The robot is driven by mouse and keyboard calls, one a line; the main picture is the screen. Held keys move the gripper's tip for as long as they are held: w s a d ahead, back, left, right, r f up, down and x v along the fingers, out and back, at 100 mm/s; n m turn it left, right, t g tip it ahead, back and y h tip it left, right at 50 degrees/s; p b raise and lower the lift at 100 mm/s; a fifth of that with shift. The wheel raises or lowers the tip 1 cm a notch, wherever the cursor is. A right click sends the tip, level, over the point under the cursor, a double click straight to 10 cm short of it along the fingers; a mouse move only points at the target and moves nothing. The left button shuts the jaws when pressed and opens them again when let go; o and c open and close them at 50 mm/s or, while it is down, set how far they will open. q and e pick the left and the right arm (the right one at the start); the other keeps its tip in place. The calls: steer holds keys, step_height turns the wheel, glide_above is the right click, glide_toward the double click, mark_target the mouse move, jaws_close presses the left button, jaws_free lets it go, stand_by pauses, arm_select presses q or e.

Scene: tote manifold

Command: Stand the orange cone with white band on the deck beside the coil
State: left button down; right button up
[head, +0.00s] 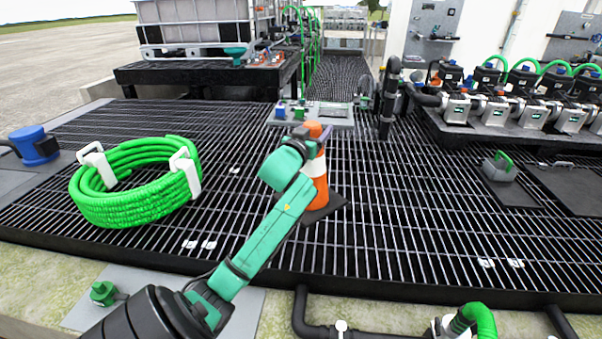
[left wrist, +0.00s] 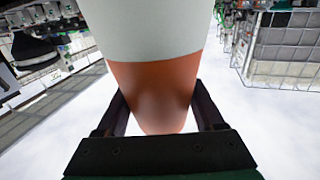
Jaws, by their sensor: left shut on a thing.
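The orange cone with a white band (head: 314,168) is right of the middle in the head view, above the grated deck (head: 400,220). It has a dark square base (head: 325,208). It is close to upright; I cannot tell whether the base touches the deck. My left gripper (head: 313,132) is shut on the cone's top. In the left wrist view the orange tip (left wrist: 152,95) sits between the two dark fingers. The green coil (head: 140,205) with white straps lies on the deck to the left, apart from the cone. My right gripper is not in view.
Bare deck lies between the coil and the cone, with small white pieces (head: 200,244). A tray of small parts (head: 330,114) is behind the cone. A black upright pipe (head: 388,105) and a pump bench (head: 480,135) stand to the right. A blue fitting (head: 35,146) is far left.

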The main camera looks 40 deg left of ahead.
mark_target(313, 181)
arm_select(q)
step_height(313, 181, down, 17)
steer(key=b, duration=0.4)
steer(key=shift+r+b, duration=0.2)
steer(key=shift+b, duration=0.1)
jaws_free()
steer(key=shift+f, duration=0.1)
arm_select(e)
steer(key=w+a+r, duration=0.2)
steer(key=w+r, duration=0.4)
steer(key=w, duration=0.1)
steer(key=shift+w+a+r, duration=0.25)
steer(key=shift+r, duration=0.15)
arm_select(q)
steer(key=shift+s+d, duration=0.15)
steer(key=shift+s, duration=0.2)
steer(key=p+v, duration=0.2)
steer(key=v, duration=0.9)
steer(key=shift+s, duration=0.15)
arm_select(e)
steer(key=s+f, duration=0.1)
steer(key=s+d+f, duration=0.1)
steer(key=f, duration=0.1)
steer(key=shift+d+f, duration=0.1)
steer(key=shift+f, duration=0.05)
